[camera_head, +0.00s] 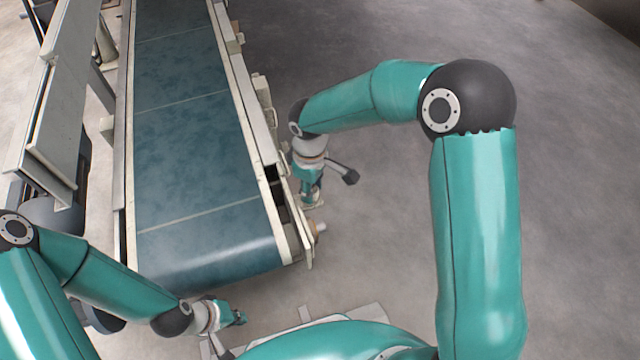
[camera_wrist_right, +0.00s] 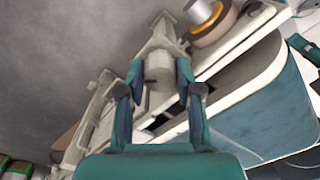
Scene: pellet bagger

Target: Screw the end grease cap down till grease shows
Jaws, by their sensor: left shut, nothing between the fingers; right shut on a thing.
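The end grease cap (camera_wrist_right: 158,68) is a pale grey, short cylinder in the right wrist view. It sits at the near end of a light metal bracket (camera_wrist_right: 165,28) on the conveyor's side. My right gripper (camera_wrist_right: 161,76) is shut on it, with one teal finger on each side. In the head view my right gripper (camera_head: 312,200) is beside the right rail at the conveyor's near end, and the cap is too hidden there to make out. I cannot make out any grease. My left gripper (camera_head: 238,319) is shut and empty, low in front of the conveyor's near end.
The conveyor's blue-green belt (camera_head: 200,170) runs away from me between pale rails. A shaft end with a brown ring (camera_wrist_right: 215,25) is close to the cap. Grey panels (camera_head: 60,110) stand left of the belt. The floor on the right (camera_head: 580,200) is clear.

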